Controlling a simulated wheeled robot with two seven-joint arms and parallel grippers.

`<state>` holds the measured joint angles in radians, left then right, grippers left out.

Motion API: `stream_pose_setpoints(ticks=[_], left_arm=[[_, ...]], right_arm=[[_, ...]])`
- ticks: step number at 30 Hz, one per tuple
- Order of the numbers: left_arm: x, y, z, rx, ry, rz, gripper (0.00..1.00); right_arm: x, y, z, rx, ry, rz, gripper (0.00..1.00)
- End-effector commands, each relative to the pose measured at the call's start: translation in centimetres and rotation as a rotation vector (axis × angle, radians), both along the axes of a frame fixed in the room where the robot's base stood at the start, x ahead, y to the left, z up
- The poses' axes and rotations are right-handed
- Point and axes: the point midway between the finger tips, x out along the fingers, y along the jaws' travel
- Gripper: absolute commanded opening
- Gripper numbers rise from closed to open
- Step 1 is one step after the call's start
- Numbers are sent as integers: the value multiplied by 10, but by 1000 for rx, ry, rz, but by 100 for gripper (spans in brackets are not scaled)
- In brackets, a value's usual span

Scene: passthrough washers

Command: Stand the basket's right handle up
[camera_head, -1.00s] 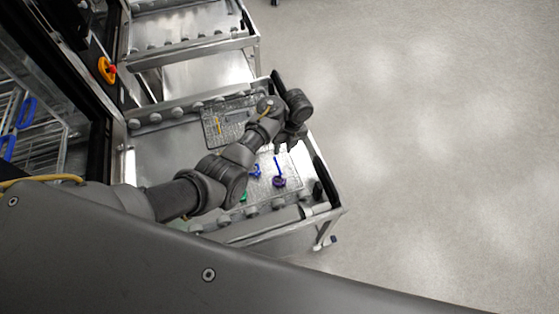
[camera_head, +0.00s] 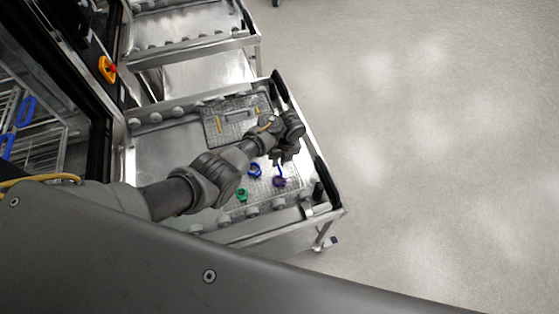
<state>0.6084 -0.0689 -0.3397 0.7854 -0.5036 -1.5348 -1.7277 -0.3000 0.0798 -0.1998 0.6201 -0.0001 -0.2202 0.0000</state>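A wire-mesh basket (camera_head: 210,133) lies on the steel cart, partly behind my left arm. A grey bar (camera_head: 238,114) with yellow pieces near it lies across its top; I cannot tell whether this is a handle. A second mesh area (camera_head: 262,197) nearer the cart's front edge holds a blue piece (camera_head: 255,170), a purple piece (camera_head: 279,182) and a green piece (camera_head: 242,194). No upright handle is clear. My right gripper is out of view.
The cart has rollers along its sides and black bars (camera_head: 327,184) at its right end. Another cart (camera_head: 195,45) stands behind. A washer opening with blue-handled racks (camera_head: 27,110) is at left. Open floor (camera_head: 430,150) lies to the right.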

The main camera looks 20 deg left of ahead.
Motion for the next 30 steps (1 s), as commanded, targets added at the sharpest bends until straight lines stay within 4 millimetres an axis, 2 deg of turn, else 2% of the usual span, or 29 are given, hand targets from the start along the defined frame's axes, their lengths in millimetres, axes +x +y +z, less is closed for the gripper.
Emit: stream_pose_setpoints(ticks=[1, 3, 4, 11, 17, 23, 30], left_arm=[[0, 0, 0, 0, 0, 0, 10], [0, 0, 0, 0, 0, 0, 1], [0, 0, 0, 0, 0, 0, 0], [0, -1, 0, 6, 4, 0, 0], [2, -3, 1, 58, 40, -1, 0], [5, -8, 2, 169, 116, -2, 0], [9, -13, 6, 314, 214, -1, 0]], right_arm=[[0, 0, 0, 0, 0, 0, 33], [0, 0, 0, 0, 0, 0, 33], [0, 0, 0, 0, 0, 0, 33], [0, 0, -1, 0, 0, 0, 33], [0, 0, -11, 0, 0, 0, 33], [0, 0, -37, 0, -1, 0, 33], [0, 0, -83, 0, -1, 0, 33]])
